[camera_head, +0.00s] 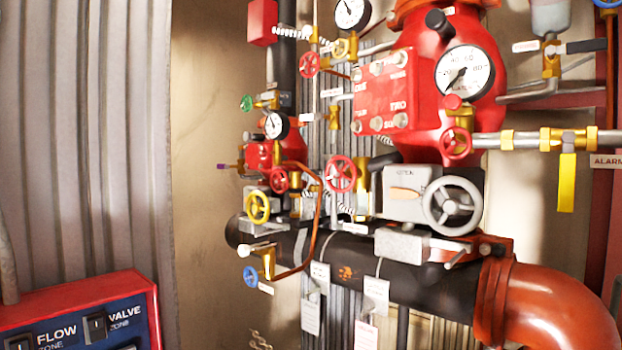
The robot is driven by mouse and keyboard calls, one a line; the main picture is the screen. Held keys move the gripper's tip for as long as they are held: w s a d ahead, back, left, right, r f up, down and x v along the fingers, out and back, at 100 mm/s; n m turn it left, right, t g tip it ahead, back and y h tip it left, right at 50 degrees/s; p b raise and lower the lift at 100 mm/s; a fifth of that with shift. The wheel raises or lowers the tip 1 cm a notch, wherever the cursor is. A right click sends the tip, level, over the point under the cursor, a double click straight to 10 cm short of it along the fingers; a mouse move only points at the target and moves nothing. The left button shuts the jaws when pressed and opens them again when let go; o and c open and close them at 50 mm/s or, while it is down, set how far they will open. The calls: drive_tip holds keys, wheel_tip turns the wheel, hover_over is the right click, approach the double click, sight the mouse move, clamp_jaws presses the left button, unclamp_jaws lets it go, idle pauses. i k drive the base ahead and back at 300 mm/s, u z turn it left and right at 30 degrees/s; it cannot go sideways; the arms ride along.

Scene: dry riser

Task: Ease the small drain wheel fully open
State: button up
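Several small handwheels show on the pipework, and no readable label tells which one is the drain wheel. A blue wheel (250,276) sits lowest, on a brass valve (266,258) under the black pipe's left end. A yellow wheel (257,207) is just above it. Red wheels show at the middle (340,174), left of it (279,180), higher up (309,64) and on the red valve body (456,143). A small green wheel (246,103) is at the upper left. How far any wheel is turned cannot be told. My gripper is not in view.
A large grey handwheel (452,206) on a grey gearbox (404,195) stands out at right centre. Gauges, a black main pipe (388,279), an orange elbow (545,305) and hanging tags (311,317) crowd the area. A red-framed control panel (85,312) is at lower left.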

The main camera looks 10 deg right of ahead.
sight(279, 181)
drive_tip(key=u, duration=0.9)
drive_tip(key=i, duration=0.45)
drive_tip(key=u, duration=1)
